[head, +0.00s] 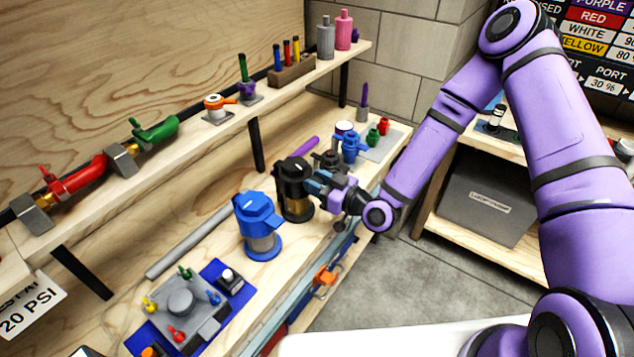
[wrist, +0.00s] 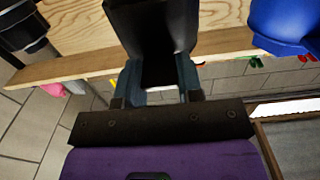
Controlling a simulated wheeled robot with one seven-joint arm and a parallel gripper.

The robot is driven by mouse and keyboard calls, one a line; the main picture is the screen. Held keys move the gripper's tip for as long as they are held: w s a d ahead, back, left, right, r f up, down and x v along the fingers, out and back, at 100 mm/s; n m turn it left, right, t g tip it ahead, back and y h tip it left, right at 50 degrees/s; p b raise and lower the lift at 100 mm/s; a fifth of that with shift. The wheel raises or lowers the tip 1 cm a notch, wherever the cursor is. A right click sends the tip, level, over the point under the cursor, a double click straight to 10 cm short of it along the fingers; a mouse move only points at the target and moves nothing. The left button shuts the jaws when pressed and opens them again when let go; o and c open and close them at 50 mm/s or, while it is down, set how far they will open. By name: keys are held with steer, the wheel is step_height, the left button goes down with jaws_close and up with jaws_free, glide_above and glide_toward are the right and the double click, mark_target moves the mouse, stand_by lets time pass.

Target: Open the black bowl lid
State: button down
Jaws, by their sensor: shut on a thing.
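The black bowl lid (head: 291,168) sits upright on top of a bowl (head: 296,208) with an amber lower part, on the workbench. My gripper (head: 316,185) reaches in from the right at the lid's height and is shut on a black part of the lid. In the wrist view, my gripper's fingers (wrist: 158,82) lie on both sides of this black part of the lid (wrist: 150,25). The exact contact is dark and partly hidden by the fingers.
A blue-lidded bowl (head: 258,222) stands close to the left; its blue lid (wrist: 285,22) shows in the wrist view. Small blue (head: 350,146) and dark fittings (head: 330,160) stand behind my gripper. A shelf (head: 200,140) runs above the bench. A grey bin (head: 490,203) is at right.

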steer(key=shift+w+a+r+g+h, duration=0.15)
steer(key=shift+r+g+h, duration=0.15)
steer(key=shift+r, duration=0.2)
steer(key=shift+w+a+r+g+h, duration=0.1)
steer(key=shift+a+r+g+h, duration=0.15)
steer(key=shift+r, duration=0.25)
steer(key=a+r+g+h, duration=0.1)
steer(key=w+a+r+g+h, duration=0.1)
steer(key=r, duration=0.1)
steer(key=w+a+r+g+h, duration=0.1)
steer(key=r+h, duration=0.1)
steer(key=shift+w, duration=0.15)
steer(key=w+a+g+h, duration=0.1)
steer(key=w+a+r+g+h, duration=0.1)
steer(key=a+h, duration=0.1)
steer(key=w+a+r+g+h, duration=0.1)
steer(key=a, duration=0.1)
steer(key=shift+w+r+g+h, duration=0.25)
steer(key=shift+w+h, duration=0.1)
steer(key=shift+w, duration=0.05)
steer(key=shift+g+h, duration=0.3)
steer(key=shift+h, duration=0.1)
steer(key=shift+w+a+f, duration=0.1)
steer(key=shift+w+a, duration=1.25)
steer(key=shift+a, duration=0.25)
steer(key=c, duration=0.8)
jaws_free()
steer(key=shift+f, duration=0.15)
steer(key=shift+o, duration=0.2)
steer(key=shift+s, duration=0.1)
